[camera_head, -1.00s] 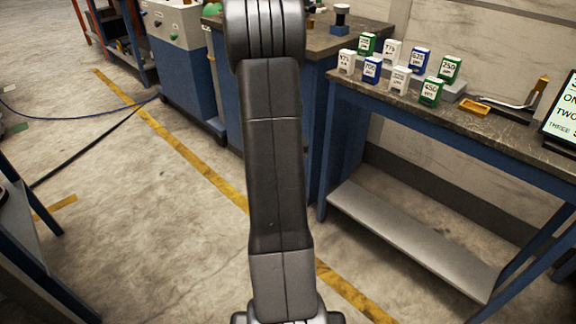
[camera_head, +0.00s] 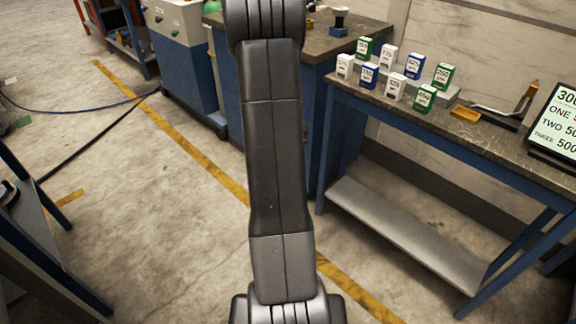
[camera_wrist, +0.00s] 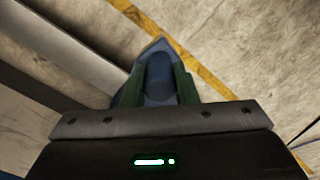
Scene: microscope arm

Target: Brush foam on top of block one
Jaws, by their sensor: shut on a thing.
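My gripper (camera_wrist: 160,88) shows in the wrist view, with its two greenish fingers closed around a dark blue-grey rounded thing (camera_wrist: 160,72). The thing's far end looks pointed; I cannot tell for sure what it is. The gripper hangs above the concrete floor, away from any bench top. In the head view my arm hides the middle and the gripper is out of sight. I cannot make out foam or a block marked one. A screen (camera_head: 560,125) at the right edge reads 300, ONE, TWO and THREE with numbers, partly cut off.
A workbench (camera_head: 455,130) at right holds several green, white and blue labelled boxes (camera_head: 395,75), a yellow tray (camera_head: 465,113) and a tool with a tan end (camera_head: 526,98). Blue cabinets (camera_head: 185,70) stand behind. Floor with a yellow line (camera_head: 180,140) is open at left.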

